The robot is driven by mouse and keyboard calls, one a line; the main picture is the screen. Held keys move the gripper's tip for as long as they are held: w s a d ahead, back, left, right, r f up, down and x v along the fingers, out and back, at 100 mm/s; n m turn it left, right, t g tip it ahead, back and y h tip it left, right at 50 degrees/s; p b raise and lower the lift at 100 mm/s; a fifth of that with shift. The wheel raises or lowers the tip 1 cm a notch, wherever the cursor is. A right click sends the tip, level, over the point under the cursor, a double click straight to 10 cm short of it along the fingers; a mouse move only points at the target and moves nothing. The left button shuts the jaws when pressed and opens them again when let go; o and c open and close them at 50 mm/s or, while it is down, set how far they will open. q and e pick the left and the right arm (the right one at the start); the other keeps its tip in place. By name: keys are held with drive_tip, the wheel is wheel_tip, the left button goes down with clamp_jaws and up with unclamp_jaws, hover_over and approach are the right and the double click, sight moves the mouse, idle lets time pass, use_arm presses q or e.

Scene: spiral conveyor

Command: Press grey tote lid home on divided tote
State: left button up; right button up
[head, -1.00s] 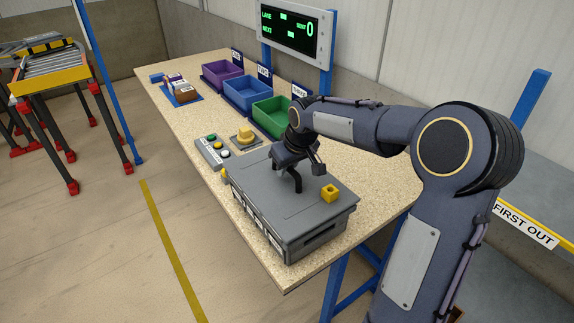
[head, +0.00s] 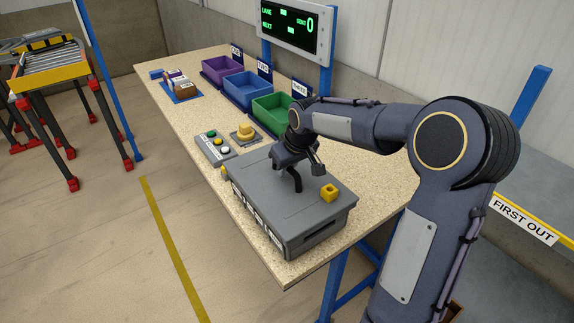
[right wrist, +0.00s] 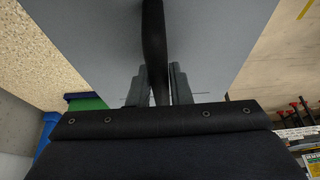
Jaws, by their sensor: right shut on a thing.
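The grey tote lid (head: 262,187) lies over the top of the divided tote (head: 318,237) near the table's front end. The lid looks level, but I cannot tell whether its edge is fully seated. The inside of the tote is hidden. My right gripper (head: 296,178) is above the lid's middle, shut on its dark handle. In the right wrist view the handle (right wrist: 153,50) runs between the two fingers, with the grey lid (right wrist: 95,40) behind. My left gripper is not in view.
Green (head: 273,114), blue (head: 243,90) and purple (head: 221,70) bins line the table's back edge.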

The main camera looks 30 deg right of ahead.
drive_tip(key=o, duration=0.9)
drive_tip(key=shift+s+r, duration=0.1)
drive_tip(key=v, duration=0.7)
drive_tip(key=shift+b, duration=0.3)
drive_tip(key=shift+s+r, duration=0.15)
drive_tip(key=shift+r, duration=0.15)
